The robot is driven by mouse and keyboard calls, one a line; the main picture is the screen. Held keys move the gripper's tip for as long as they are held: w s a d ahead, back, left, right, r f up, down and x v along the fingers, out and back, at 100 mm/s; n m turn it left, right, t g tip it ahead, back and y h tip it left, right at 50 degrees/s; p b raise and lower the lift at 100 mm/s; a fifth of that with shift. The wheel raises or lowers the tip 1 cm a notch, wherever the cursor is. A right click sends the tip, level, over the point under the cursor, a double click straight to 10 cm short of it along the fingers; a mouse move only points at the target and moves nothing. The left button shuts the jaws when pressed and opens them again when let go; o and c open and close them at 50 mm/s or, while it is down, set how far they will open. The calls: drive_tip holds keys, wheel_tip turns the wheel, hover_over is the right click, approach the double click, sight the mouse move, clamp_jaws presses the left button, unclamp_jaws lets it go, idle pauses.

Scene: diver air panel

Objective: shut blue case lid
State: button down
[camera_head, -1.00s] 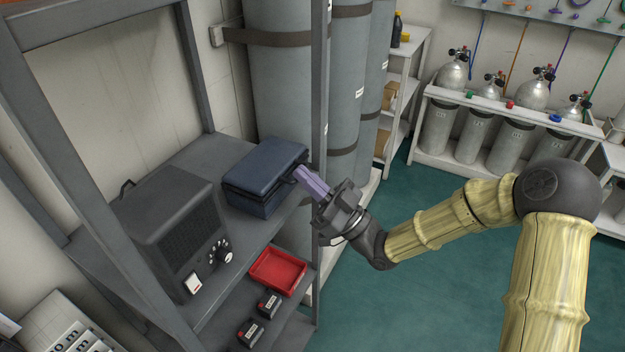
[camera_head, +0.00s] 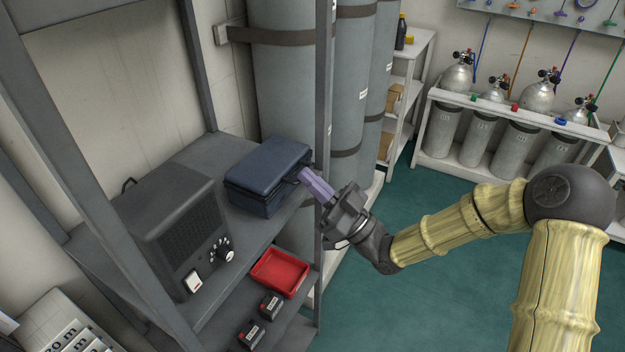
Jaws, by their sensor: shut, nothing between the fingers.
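The blue case (camera_head: 262,185) stands on the upper grey shelf, beside a dark box with a dial. Its lid (camera_head: 270,160) lies down over the case body and looks closed; a fine gap at the seam cannot be told from here. My gripper (camera_head: 303,174) is at the right front edge of the case, with its purple fingers shut and empty. The fingertips are very close to the case's right side; whether they touch it is unclear.
A dark box with a dial (camera_head: 180,235) stands left of the case. A grey shelf post (camera_head: 325,100) rises close to my gripper. A red tray (camera_head: 279,272) and small black packs (camera_head: 251,334) are on the lower shelf. Tall grey cylinders (camera_head: 285,80) stand behind.

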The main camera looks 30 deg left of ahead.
drive_tip(key=v, duration=0.8)
drive_tip(key=shift+d+r, duration=0.25)
drive_tip(key=shift+d, duration=0.1)
